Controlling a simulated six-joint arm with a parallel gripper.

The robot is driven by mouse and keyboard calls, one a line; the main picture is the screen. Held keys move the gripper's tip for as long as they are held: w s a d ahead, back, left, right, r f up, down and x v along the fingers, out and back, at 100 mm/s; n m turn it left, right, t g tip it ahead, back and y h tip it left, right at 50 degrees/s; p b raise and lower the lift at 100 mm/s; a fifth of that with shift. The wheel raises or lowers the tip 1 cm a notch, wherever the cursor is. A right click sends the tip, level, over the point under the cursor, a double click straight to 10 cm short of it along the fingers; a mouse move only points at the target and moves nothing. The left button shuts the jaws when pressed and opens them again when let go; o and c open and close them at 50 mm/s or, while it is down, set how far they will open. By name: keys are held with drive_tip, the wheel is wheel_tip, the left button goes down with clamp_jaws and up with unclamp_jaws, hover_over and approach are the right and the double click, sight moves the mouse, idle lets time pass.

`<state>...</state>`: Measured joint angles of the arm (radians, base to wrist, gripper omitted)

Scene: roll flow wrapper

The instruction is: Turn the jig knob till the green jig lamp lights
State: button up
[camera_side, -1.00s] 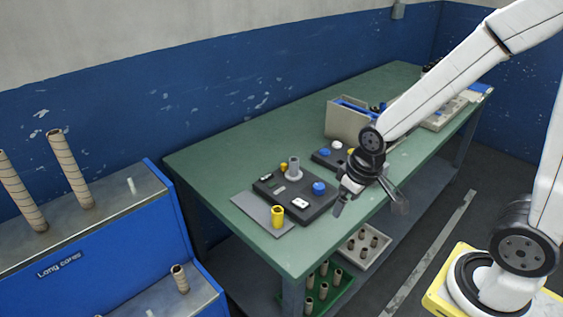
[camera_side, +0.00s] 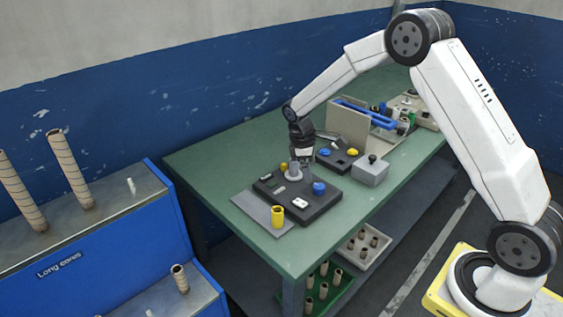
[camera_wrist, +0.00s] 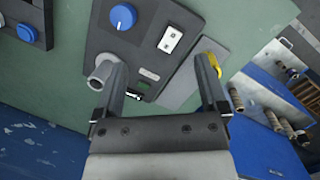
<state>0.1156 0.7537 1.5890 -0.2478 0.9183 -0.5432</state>
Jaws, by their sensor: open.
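A dark jig plate (camera_side: 325,203) lies on the green bench. It carries a round blue knob (camera_side: 319,188), a grey upright post (camera_side: 295,171) and a white switch-like part (camera_side: 300,203). In the wrist view the blue knob (camera_wrist: 122,16) is at the top, beyond my fingers, with a white line on it. A small pale rectangle (camera_wrist: 148,74) lies between my fingers; I cannot tell if it is a lamp. No lit green lamp is clear. My gripper (camera_wrist: 163,80) is open and points down by the post (camera_wrist: 103,72), apart from the blue knob. The side view shows it (camera_side: 301,158) at the post.
A yellow cup (camera_side: 278,216) stands on a grey plate at the bench's front left. A second dark panel (camera_side: 338,161) with blue and yellow knobs lies behind, beside a grey box (camera_side: 371,172) with a black knob.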

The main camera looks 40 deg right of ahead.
sight(319, 186)
drive_tip(key=w+d+f+n+g+h, duration=0.1)
drive_tip(key=w+d+f+n, duration=0.1)
drive_tip(key=w+d+f, duration=0.2)
drive_tip(key=shift+d+f+g, duration=0.4)
drive_tip(key=shift+d, duration=0.2)
drive_tip(key=shift+x, duration=3.9)
clamp_jaws()
